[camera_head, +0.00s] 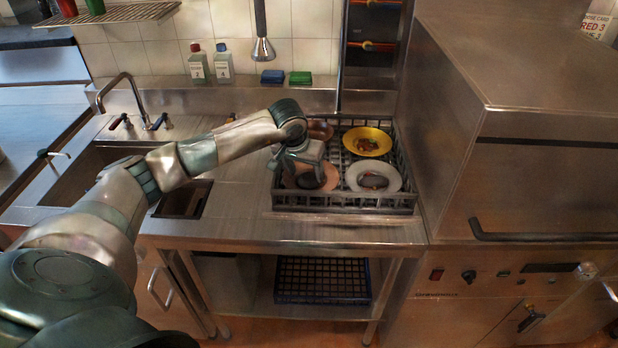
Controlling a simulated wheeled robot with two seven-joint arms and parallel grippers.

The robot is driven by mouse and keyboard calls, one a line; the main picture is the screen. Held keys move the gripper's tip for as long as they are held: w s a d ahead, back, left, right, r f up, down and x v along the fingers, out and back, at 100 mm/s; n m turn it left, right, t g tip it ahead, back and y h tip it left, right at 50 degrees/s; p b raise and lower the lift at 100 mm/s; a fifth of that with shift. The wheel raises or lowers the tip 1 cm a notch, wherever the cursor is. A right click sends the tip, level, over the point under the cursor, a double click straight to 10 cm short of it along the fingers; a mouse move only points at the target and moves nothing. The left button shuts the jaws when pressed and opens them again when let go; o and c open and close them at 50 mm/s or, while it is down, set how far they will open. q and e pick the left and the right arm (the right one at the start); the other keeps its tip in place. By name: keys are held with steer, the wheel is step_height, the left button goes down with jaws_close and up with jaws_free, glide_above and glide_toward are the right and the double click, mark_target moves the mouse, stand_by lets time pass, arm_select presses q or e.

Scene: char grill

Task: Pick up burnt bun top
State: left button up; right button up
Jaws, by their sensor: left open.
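My left gripper (302,168) reaches in from the left and points down over the pink plate (322,188) at the front left of the dish rack. It is open, and its fingers are over or beside a dark round piece (311,180) on that plate. I cannot tell whether they touch it. A second dark, flat, oval piece (373,181) lies on the white plate (391,176) to the right. Either dark piece could be the burnt bun top; they are too small to tell apart. The gripper partly hides the pink plate. My right gripper is not in view.
The rack (345,201) also holds a yellow plate (367,133) with food scraps and a brownish dish (320,130) behind my wrist. A steel dishwasher hood (520,120) stands close on the right. A tap (127,94) and sink are on the left. A spray head (263,50) hangs behind.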

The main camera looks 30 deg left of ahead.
mark_target(308, 178)
arm_select(q)
steer(key=p+x, duration=0.1)
steer(key=x, duration=0.2)
steer(key=shift+w+p, duration=0.1)
steer(key=shift+p, duration=0.25)
steer(key=shift+f, duration=0.15)
